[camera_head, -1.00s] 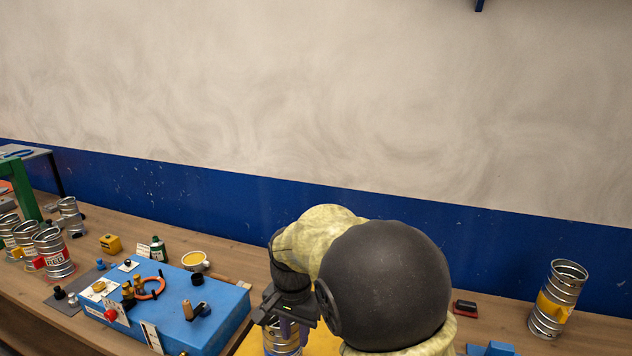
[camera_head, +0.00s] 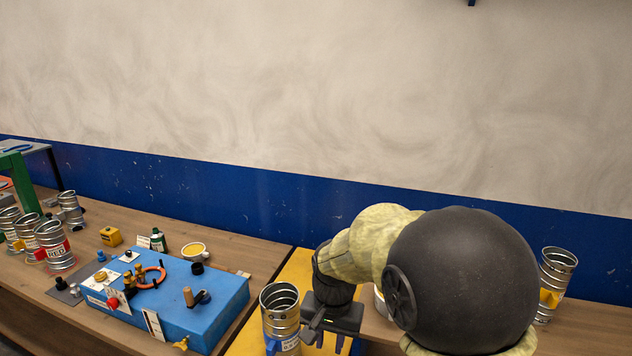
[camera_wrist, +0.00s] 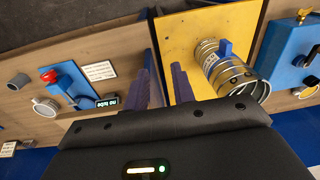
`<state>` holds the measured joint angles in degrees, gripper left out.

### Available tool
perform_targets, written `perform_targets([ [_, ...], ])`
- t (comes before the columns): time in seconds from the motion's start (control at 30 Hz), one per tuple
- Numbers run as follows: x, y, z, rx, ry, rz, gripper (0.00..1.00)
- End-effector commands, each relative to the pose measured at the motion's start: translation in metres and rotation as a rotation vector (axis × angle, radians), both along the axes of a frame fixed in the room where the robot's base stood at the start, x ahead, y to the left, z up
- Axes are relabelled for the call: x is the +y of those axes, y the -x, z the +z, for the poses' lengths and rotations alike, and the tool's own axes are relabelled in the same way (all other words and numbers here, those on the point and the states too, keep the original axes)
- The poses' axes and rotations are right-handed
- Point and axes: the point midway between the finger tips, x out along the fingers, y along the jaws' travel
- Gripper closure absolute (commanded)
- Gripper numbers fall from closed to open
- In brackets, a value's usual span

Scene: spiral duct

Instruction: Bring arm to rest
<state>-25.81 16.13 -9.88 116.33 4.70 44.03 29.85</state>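My gripper (camera_head: 324,344) hangs low over the yellow mat, fingers down, just right of a silver spiral duct piece (camera_head: 281,318). In the wrist view my gripper (camera_wrist: 161,68) has its two blue-purple fingers apart with nothing between them. The duct piece (camera_wrist: 225,72) stands on the yellow mat (camera_wrist: 176,32) with a blue clip on its side, clear of the fingers. My forearm and its large dark joint cover part of the bench at the right.
A blue test box (camera_head: 190,315) with knobs and an orange ring stands left of the mat. Several duct pieces with coloured clips stand at far left. Another duct piece (camera_head: 553,283) with a yellow clip stands at far right, partly behind my arm. The wall behind is bare.

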Motion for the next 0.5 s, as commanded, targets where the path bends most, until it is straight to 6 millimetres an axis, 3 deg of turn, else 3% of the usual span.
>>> perform_targets([
  [0.17,-0.045,0.024,-0.015,-0.042,0.000,0.063,0.75],
  [0.3,-0.087,0.057,-0.031,-0.101,0.018,0.149,0.75],
  [0.5,-0.122,0.099,-0.047,-0.164,0.061,0.261,0.75],
])
